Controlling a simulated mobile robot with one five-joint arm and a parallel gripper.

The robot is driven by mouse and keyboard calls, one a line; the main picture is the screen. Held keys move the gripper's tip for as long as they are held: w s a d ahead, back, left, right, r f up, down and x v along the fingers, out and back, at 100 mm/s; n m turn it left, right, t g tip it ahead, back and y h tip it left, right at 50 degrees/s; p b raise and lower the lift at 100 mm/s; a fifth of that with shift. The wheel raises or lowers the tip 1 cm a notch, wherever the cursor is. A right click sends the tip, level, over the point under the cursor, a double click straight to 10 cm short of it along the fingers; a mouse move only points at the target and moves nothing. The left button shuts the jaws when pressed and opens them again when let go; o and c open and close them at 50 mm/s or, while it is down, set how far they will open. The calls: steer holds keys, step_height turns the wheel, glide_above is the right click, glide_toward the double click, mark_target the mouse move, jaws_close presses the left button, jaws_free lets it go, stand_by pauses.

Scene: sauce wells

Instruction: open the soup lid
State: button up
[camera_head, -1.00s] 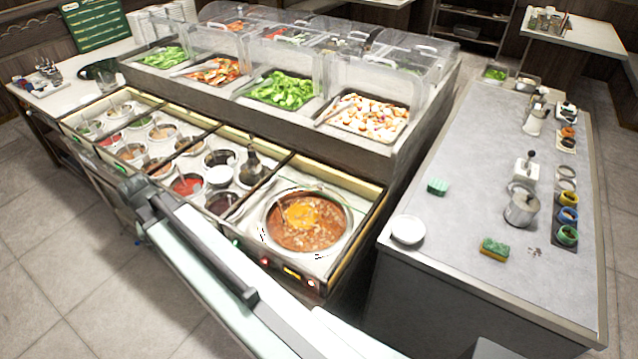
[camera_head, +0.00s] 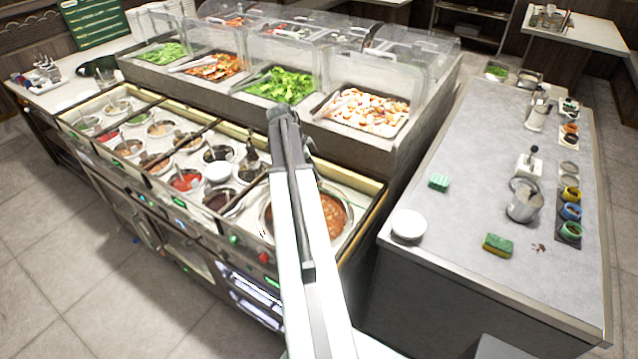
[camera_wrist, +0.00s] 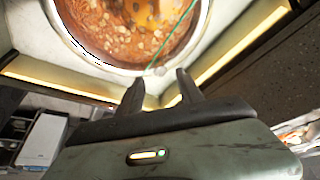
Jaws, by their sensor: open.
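The soup pot shows its reddish-brown soup (camera_head: 335,215) to the right of my arm in the head view, set in the front right corner of the sauce counter. My arm hides its middle. In the wrist view the pot's pale rim (camera_wrist: 196,42) curves around the soup (camera_wrist: 125,28), which has pale bits and an orange patch. I cannot make out a separate lid or handle. My gripper (camera_wrist: 160,80) is open and empty, just outside the near rim. A thin green line runs up from between its fingers.
Sauce wells (camera_head: 187,181) fill the counter left of the soup. Clear covers (camera_head: 372,75) and food trays stand behind it. A grey side table (camera_head: 460,210) at right holds a white bowl (camera_head: 408,224), sponges and jars. A dark gap separates the counters.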

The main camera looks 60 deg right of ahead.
steer(key=b+x, duration=0.3)
steer(key=x, duration=0.2)
steer(key=shift+w+f, duration=0.1)
jaws_close()
stand_by(1.2)
